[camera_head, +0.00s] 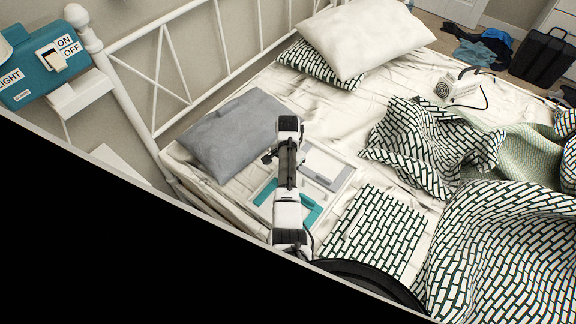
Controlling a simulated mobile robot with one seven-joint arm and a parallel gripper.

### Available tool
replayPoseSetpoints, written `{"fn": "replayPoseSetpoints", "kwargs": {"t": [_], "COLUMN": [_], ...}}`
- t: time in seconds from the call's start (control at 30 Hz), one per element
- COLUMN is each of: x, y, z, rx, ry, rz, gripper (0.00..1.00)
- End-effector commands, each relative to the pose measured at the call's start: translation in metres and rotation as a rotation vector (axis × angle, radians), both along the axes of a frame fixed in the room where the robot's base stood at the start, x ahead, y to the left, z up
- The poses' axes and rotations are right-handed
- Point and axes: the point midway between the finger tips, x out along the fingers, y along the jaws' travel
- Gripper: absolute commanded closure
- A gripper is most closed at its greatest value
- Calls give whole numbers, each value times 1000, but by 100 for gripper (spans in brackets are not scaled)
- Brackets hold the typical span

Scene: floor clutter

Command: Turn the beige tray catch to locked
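A pale tray-like board (348,183) lies on the bed, partly behind my arm. It carries a white and grey panel (325,166) and a teal part (311,212), which shows on both sides of my arm. I cannot make out a beige catch or its setting; my arm covers the middle of the board. My arm reaches up over the board, and its far end, with what seems to be my gripper (270,155), is above the board's far left part. The fingers are too small and dark to show whether they are open or shut.
A grey pillow (228,135) lies close left of my arm. A folded patterned cloth (378,232) and rumpled bedding (500,245) lie to the right. A white metal bed rail (160,75) and a teal light switch box (45,65) stand at the left.

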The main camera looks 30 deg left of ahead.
Motion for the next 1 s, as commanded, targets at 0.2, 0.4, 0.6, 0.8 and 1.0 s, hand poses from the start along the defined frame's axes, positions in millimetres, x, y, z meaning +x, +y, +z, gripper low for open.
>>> {"fn": "replayPoseSetpoints", "kwargs": {"t": [0.2,0.4,0.6,0.8,1.0], "x": [0,1,1,0,0], "y": [0,0,0,0,0], "z": [1,1,1,1,0], "rx": [1,1,1,1,0], "ry": [-1,-1,-2,-1,-1], "rz": [41,48,48,47,46], "gripper": [100,100,100,65,65]}}
